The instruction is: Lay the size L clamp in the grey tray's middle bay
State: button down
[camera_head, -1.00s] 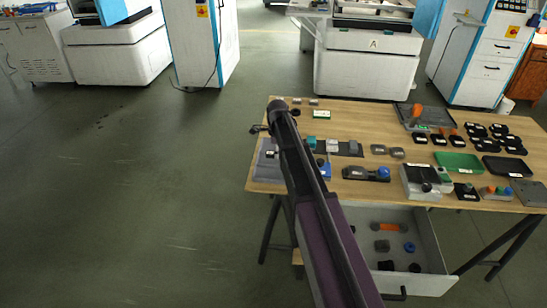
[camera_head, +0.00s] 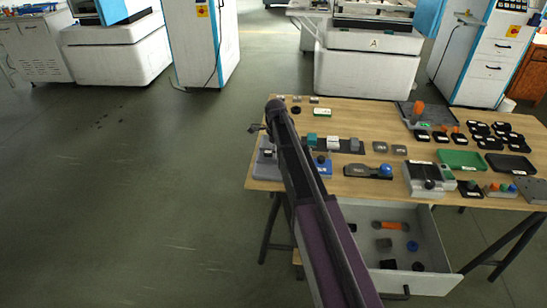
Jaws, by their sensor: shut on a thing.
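My arm crosses the head view from the bottom to the table's left part. My gripper's fingers are hidden behind it; a small dark part of my arm shows left of its end. A grey tray-like holder (camera_head: 404,112) stands at the back right of the table, with an orange upright piece (camera_head: 417,110) in it. Its bays cannot be made out. A dark low strip (camera_head: 343,151) right of my arm bears several small blocks, one of them teal. I cannot tell which thing is the size L clamp; the labels are too small to read.
The wooden table (camera_head: 350,115) also bears a green tray (camera_head: 461,159), a black tray (camera_head: 510,163), several small black labelled pieces and a dark tool with a blue knob (camera_head: 385,170). An open drawer (camera_head: 436,245) with loose parts juts out below. The floor at left is clear.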

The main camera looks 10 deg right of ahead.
jog(key=shift+f, duration=0.55)
jog(key=shift+f+b, duration=0.15)
jog(key=shift+b, duration=0.25)
jog(key=c, duration=0.6)
grip_release()
jog(key=shift+r, duration=0.2)
notch_tip(320, 180, up, 12)
jog(key=p, duration=1.2)
jog(key=shift+s, duration=0.1)
